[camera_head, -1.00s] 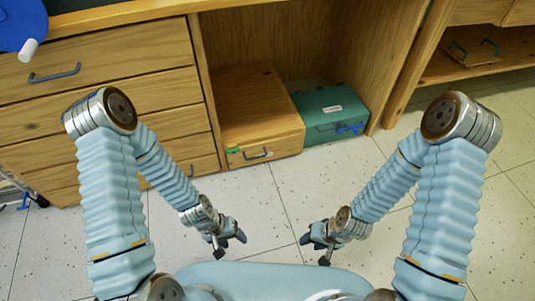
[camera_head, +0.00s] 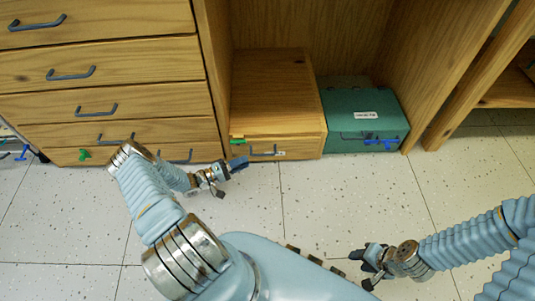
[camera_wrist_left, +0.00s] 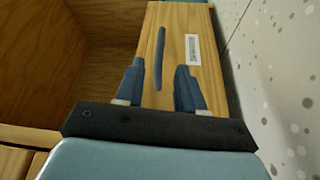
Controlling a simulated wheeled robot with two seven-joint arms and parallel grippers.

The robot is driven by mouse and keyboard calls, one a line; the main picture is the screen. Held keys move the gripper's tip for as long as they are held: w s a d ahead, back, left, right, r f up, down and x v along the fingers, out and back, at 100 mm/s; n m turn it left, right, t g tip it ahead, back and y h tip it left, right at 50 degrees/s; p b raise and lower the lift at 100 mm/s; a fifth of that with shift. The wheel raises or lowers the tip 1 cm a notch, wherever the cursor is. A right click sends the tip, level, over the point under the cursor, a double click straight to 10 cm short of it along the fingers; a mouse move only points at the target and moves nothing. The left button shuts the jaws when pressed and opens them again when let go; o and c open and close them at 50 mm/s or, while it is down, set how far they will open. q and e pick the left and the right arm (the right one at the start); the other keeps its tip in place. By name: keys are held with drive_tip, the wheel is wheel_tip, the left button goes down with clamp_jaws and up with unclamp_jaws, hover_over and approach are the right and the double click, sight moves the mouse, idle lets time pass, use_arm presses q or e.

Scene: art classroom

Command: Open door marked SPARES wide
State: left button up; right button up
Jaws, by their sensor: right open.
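A low wooden box (camera_head: 278,90) stands on the floor in the cabinet's open bay. Its front (camera_head: 300,145) looks shut and carries a dark bar handle (camera_head: 264,153) and a small white label (camera_head: 281,153), too small to read. My left gripper (camera_head: 233,177) is in front of this box, to the left of the handle. In the left wrist view my left gripper (camera_wrist_left: 158,88) is open and empty, facing a wooden front with the handle (camera_wrist_left: 160,58) and a label (camera_wrist_left: 193,50). The handle lies ahead, apart from the fingers. My right gripper (camera_head: 361,268) is open and empty over the floor.
A green box (camera_head: 335,105) with a white label (camera_head: 366,115), handle and blue clip (camera_head: 381,143) stands right of the wooden box. A drawer unit (camera_head: 150,135) is on the left. A cabinet side panel (camera_head: 440,75) is on the right. The floor (camera_head: 330,200) in front is clear.

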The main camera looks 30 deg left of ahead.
sight(263, 154)
use_arm(q)
drive_tip(key=x, duration=0.9)
drive_tip(key=shift+d, duration=0.15)
clamp_jaws()
